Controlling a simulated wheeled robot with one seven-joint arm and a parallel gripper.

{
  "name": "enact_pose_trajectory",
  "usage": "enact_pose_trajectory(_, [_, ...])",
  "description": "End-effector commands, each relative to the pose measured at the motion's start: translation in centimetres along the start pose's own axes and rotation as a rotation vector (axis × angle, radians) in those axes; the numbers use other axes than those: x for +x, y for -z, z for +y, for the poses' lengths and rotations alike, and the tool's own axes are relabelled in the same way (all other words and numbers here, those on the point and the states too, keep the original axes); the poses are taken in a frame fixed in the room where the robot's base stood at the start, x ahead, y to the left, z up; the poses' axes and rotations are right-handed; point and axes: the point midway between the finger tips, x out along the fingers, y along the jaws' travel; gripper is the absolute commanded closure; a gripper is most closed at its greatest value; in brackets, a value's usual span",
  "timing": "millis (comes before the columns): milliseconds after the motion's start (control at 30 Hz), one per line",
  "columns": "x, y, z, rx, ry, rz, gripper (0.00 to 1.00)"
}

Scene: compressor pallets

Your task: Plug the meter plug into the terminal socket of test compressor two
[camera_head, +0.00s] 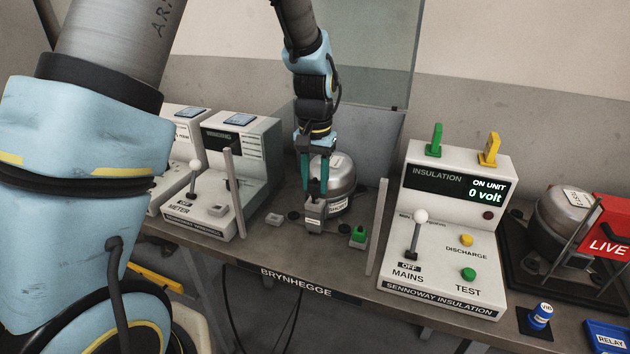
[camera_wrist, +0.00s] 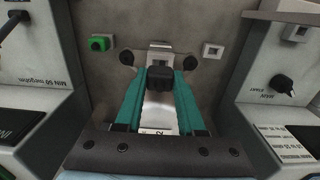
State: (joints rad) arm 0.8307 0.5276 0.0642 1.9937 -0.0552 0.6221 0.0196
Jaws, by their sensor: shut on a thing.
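My gripper (camera_head: 314,195) points down with its teal fingers in front of a silver compressor (camera_head: 342,178). In the wrist view, my gripper (camera_wrist: 160,85) is shut on a small dark plug (camera_wrist: 160,77), which I take for the meter plug. A grey terminal block (camera_head: 313,213) with a pale label stands right below the fingertips at the compressor's front. Its edge also shows beyond the plug in the wrist view (camera_wrist: 160,46). The fingers and plug cover the socket, so I cannot tell whether the plug is in it. A "2" shows on the white surface between the fingers.
A green plug piece (camera_head: 359,234) and a small pale socket plate (camera_head: 274,219) sit on the bench either side. The meter unit (camera_head: 240,160) stands left, the insulation tester (camera_head: 450,230) right. Thin upright posts (camera_head: 377,228) flank the bay. Another compressor with a red LIVE sign (camera_head: 608,235) is far right.

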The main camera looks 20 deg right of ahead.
Motion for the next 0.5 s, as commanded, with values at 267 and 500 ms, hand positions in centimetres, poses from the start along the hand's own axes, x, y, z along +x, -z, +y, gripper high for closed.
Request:
enact_pose_trajectory(267, [0.6, 0.0, 0.0, 0.0, 0.0, -0.001, 1.0])
enact_pose_trajectory(500, [1.2, 0.0, 0.0, 0.0, 0.0, -0.001, 1.0])
